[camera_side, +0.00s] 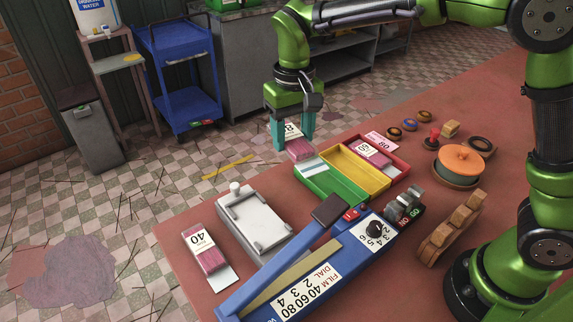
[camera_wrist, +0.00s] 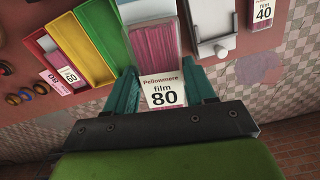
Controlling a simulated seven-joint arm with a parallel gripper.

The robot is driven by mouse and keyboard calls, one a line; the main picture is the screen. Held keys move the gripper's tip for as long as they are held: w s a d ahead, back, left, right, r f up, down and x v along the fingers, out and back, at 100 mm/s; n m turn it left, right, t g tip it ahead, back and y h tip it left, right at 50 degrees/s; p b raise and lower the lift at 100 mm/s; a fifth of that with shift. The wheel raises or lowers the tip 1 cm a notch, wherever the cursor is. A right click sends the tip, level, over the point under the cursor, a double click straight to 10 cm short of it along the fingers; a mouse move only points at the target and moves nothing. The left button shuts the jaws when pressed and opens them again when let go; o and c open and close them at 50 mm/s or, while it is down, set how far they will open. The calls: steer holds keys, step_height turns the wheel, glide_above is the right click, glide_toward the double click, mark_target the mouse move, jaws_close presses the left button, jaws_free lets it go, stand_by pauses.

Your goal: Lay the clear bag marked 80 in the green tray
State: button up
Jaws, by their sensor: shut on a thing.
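My gripper (camera_side: 293,148) is shut on the clear bag marked 80 (camera_side: 299,153), which holds pink sticks under a white label. In the wrist view, the bag (camera_wrist: 153,45) stretches away from my teal fingers (camera_wrist: 163,95), and its label reads "Pellowmere film 80". In the side view, the bag is near the table's far edge, just behind the green tray; its height over the table is hard to tell.
A yellow tray (camera_side: 355,172) looks empty; a red tray (camera_side: 401,166) beside it holds another pink bag (camera_side: 371,153). A bag marked 40 (camera_side: 206,249) lies near a white plate device (camera_side: 254,222). A blue sealer (camera_side: 330,265) stands in front; an orange-lidded pot (camera_side: 459,160) is right.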

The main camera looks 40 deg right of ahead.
steer(key=n, duration=0.1)
glide_above(326, 186)
step_height(326, 186, down, 10)
steer(key=shift+n, duration=0.4)
steer(key=shift+f, duration=3.7)
steer(key=o, duration=1.2)
steer(key=shift+r, duration=0.1)
steer(key=shift+o, duration=0.2)
step_height(326, 186, up, 8)
